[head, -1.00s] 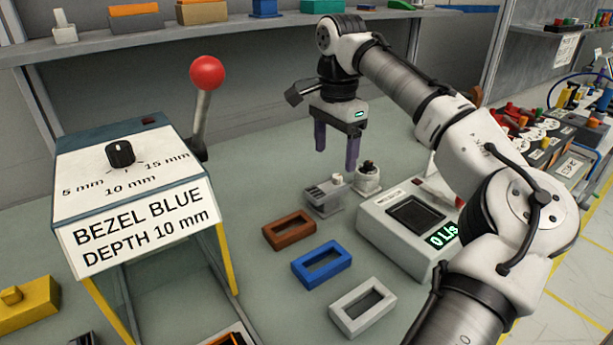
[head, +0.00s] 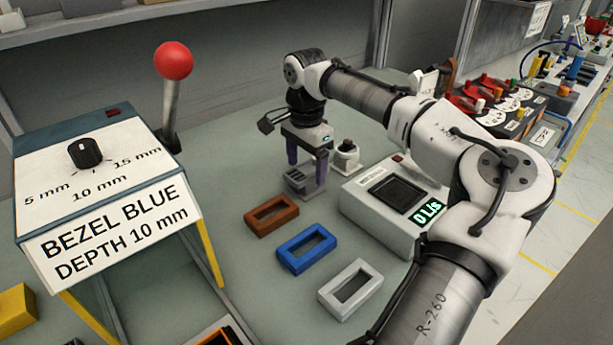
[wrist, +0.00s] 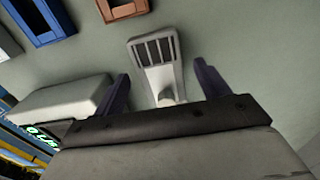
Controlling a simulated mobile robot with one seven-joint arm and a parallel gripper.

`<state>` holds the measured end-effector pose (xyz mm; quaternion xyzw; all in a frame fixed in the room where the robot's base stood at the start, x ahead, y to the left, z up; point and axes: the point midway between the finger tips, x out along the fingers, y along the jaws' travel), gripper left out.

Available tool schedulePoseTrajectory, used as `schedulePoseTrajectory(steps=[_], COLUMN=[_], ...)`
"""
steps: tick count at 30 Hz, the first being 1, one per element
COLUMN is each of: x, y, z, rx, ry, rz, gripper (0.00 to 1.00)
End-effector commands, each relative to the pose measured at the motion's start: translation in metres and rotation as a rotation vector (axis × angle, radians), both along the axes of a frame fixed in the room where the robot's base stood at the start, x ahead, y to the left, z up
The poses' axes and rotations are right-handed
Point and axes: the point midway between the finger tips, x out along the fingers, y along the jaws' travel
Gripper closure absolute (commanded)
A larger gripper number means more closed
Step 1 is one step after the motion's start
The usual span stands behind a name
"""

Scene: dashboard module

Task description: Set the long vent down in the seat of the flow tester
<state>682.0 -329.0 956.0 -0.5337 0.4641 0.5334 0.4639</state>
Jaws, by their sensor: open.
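The long vent (head: 296,181) is a grey piece with a slatted head, resting on the table. The wrist view shows its slats (wrist: 153,50) and a narrower neck running back between my fingers. My gripper (head: 307,170) is open, with one dark purple finger on each side of the vent; in the wrist view the fingertips (wrist: 161,77) stand apart from the neck. The flow tester (head: 362,209) is a white box with a dark recessed seat (head: 391,193) and a "0 L/s" display, right of the vent. The wrist view shows its side (wrist: 66,102).
Brown (head: 270,216), blue (head: 305,249) and white (head: 350,289) frames lie in a row in front of the vent. A small white piece with a dark top (head: 346,153) stands behind the tester. A red-knobbed lever press (head: 105,190) stands at left.

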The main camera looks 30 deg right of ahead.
Motion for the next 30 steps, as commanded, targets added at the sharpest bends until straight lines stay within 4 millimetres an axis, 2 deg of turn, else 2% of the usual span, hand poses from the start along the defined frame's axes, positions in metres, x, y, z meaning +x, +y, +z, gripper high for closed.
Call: schedulePoseTrajectory(steps=[7, 16, 27, 30], x=[0.000, 0.001, 0.001, 0.001], y=[-0.001, -0.002, -0.002, -0.002], z=[-0.031, -0.037, -0.036, -0.036], rx=[0.001, 0.001, 0.000, 0.000], ry=[0.002, 0.000, 0.000, -0.001], rz=[0.000, 0.000, -0.001, -0.001], gripper=[0.25, 0.27, 0.75, 0.78])
